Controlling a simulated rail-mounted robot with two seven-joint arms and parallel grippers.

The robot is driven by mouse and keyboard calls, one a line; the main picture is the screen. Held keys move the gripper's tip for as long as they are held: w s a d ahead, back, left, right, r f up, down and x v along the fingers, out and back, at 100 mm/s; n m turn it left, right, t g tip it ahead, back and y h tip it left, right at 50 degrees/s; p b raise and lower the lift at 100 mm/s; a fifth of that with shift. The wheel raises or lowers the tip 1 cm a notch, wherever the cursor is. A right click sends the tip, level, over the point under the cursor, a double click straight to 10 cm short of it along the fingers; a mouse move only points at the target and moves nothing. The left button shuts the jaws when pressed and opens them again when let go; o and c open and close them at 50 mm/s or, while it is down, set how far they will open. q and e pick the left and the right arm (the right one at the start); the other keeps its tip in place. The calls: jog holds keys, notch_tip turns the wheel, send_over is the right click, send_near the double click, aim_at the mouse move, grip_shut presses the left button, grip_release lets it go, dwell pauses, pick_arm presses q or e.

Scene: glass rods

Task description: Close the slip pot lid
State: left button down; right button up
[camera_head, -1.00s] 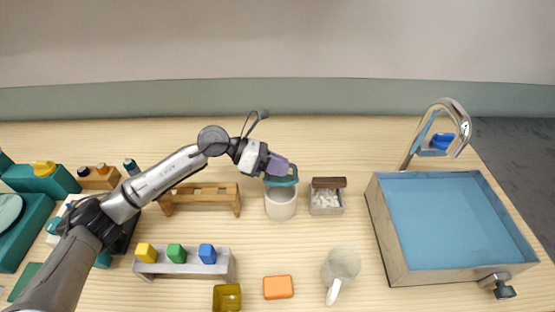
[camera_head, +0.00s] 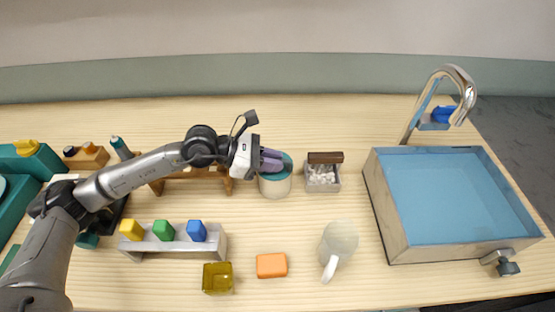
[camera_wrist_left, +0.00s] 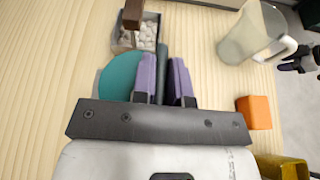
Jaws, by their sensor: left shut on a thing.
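The slip pot (camera_head: 275,187) is a pale, round pot left of the middle of the table. Its teal lid (camera_head: 287,160) lies over its mouth, and looks nearly flat; any remaining gap is hidden. In the left wrist view the lid (camera_wrist_left: 120,76) is a teal disc beside the fingers. My left gripper (camera_head: 272,161) comes from the left, its purple fingers over the pot. In the left wrist view the fingers (camera_wrist_left: 163,80) are shut on a dark teal bar that appears to be part of the lid. A dark part at the right edge (camera_wrist_left: 298,60) may be my right gripper, its jaws unclear.
A small box of white pieces (camera_head: 322,178) stands close right of the pot. A wooden rack (camera_head: 190,176) lies under my left arm. A mug (camera_head: 338,240), an orange block (camera_head: 271,265) and an amber cup (camera_head: 217,278) are in front. The sink (camera_head: 383,215) is right.

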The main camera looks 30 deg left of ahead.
pick_arm(q)
jog(key=shift+f, duration=0.2)
dwell(0.3)
jog(key=c, duration=1.5)
grip_release()
jog(key=o, duration=0.4)
jog(key=shift+r, duration=0.1)
jog(key=shift+c, duration=0.2)
jog(key=shift+s+a, duration=0.1)
jog(key=shift+a, duration=0.05)
jog(key=shift+s+a+b, duration=0.15)
jog(key=shift+a+b, duration=0.1)
jog(key=shift+b, duration=0.05)
jog(key=b+v, duration=1)
jog(key=v, duration=0.1)
jog(key=shift+s+a, duration=0.1)
jog(key=shift+a, duration=0.2)
jog(key=shift+s+a+r+b, duration=0.25)
jog(key=shift+b, duration=0.45)
jog(key=shift+s+a+r, duration=0.15)
jog(key=shift+r, duration=0.1)
